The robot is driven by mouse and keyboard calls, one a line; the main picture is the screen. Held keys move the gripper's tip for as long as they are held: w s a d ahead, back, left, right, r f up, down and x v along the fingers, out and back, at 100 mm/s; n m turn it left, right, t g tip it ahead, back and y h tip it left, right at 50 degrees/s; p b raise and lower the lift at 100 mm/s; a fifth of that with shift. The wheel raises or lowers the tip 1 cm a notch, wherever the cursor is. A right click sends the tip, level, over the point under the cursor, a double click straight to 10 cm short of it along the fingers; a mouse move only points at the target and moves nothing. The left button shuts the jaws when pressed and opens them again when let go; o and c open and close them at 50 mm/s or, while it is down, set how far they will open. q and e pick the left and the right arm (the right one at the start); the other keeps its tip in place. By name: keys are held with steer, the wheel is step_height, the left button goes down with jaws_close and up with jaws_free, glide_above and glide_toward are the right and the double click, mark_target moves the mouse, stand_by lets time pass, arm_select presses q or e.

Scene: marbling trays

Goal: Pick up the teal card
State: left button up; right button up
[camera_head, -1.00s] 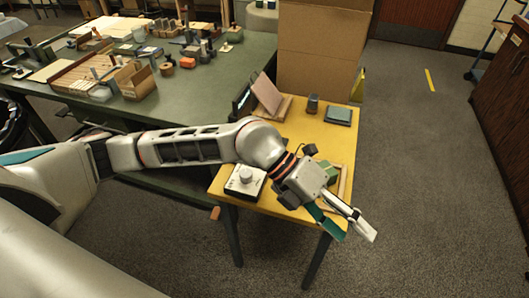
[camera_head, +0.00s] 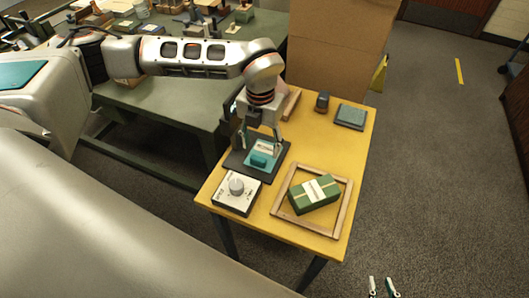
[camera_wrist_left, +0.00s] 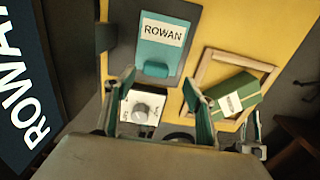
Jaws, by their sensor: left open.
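The teal card (camera_head: 262,157) lies on a dark grey board (camera_head: 236,161) on the yellow table. In the left wrist view the card (camera_wrist_left: 148,51) shows a white label reading ROWAN and a raised teal block at its near edge. My left gripper (camera_head: 260,145) is open above the card, pointing down, one finger to each side of it in the head view. In the left wrist view its fingertips (camera_wrist_left: 159,82) are apart with nothing between them. My right gripper (camera_head: 381,286) is open and empty at the bottom edge of the head view.
A white box with a dial (camera_head: 236,194) stands just in front of the board. A wooden frame (camera_head: 338,227) with a green box (camera_head: 313,194) in it lies to the right. A dark cup (camera_head: 322,101) and a grey block (camera_head: 350,116) stand at the back.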

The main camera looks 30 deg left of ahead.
mark_target(259, 157)
arm_select(q)
steer(key=shift+s+f, duration=0.25)
steer(key=shift+f, duration=0.45)
steer(key=f, duration=0.4)
steer(key=shift+a+f, duration=0.2)
steer(key=shift+a, duration=0.2)
steer(key=shift+w+f, duration=0.2)
steer(key=shift+f, duration=0.1)
steer(key=c, duration=1)
